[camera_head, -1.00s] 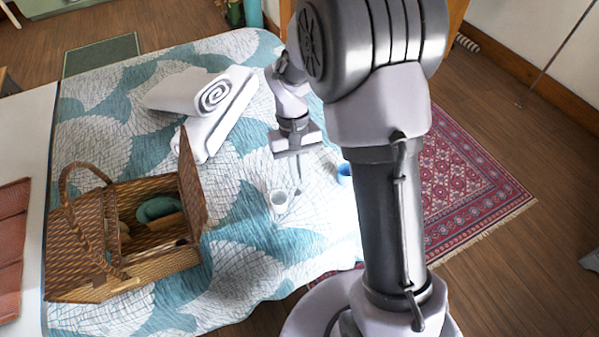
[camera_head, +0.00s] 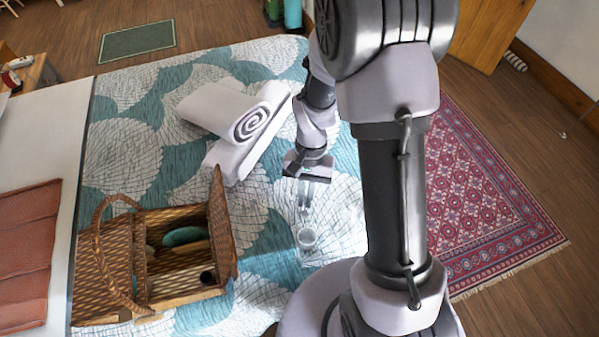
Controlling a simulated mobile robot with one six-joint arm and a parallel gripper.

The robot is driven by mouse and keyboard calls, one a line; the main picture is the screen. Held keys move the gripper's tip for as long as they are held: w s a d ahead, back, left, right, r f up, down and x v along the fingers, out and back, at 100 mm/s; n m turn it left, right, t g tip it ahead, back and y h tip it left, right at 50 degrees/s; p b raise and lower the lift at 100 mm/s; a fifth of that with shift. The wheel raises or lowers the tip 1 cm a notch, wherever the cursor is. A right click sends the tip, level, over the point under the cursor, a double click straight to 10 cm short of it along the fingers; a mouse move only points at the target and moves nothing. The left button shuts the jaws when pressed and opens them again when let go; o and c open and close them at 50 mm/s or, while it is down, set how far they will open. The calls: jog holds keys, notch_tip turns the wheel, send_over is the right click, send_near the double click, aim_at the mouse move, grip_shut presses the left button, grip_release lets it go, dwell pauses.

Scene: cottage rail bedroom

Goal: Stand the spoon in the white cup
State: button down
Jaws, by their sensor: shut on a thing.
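The white cup (camera_head: 307,239) stands upright on the patterned bed quilt, its open mouth facing up. My gripper (camera_head: 304,203) points down, just behind the cup in the picture. It is shut on the spoon, a thin pale shape hard to tell from the fingers. I cannot tell whether the spoon's lower end is above the cup's mouth or behind it.
A wicker basket (camera_head: 88,262) with its lid raised stands left of the cup, holding a teal item (camera_head: 183,236). White rolled towels (camera_head: 222,108) lie behind it. My arm covers the quilt right of the cup.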

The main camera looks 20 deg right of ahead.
jog(key=s+f+m+b, duration=0.3)
jog(key=f+b, duration=0.5)
jog(key=f, duration=0.3)
jog(key=shift+t+y, duration=0.3)
dwell(0.3)
jog(key=c, duration=1.5)
grip_release()
jog(key=p+v, duration=0.7)
jog(key=v, duration=1)
jog(key=shift+w+d+r, duration=0.1)
jog(key=shift+r, duration=0.1)
